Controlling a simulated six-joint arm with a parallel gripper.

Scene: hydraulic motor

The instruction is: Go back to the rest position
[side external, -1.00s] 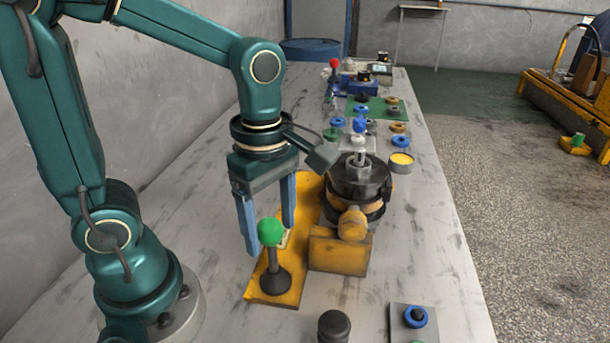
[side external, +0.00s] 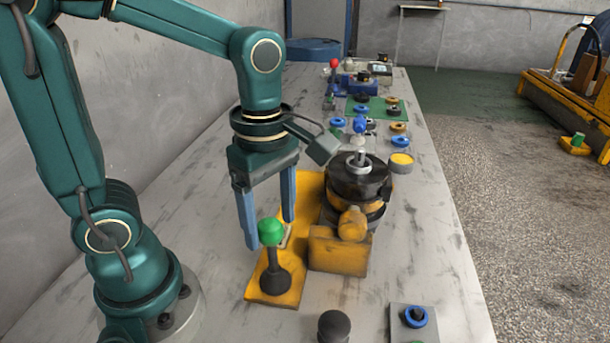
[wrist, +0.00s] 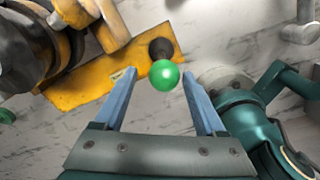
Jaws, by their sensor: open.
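My gripper (side external: 268,222) has two blue fingers spread apart, with nothing between them that it holds. In the side external view it hangs above the yellow base plate (side external: 312,190), near the green ball knob (side external: 271,231) on its black lever. In the wrist view the gripper (wrist: 162,85) is open, and the green knob (wrist: 160,75) shows between and just beyond the fingertips. Whether a finger touches the knob cannot be told. The hydraulic motor (side external: 358,178), a black and yellow round body, stands on the plate to the right of the gripper.
A black knob (side external: 334,326) and a small plate with a blue ring (side external: 416,316) are at the near edge. Several blue, yellow and grey rings, a green mat (side external: 365,103) and a red-knobbed lever (side external: 334,64) lie toward the far end. The table's left part is clear.

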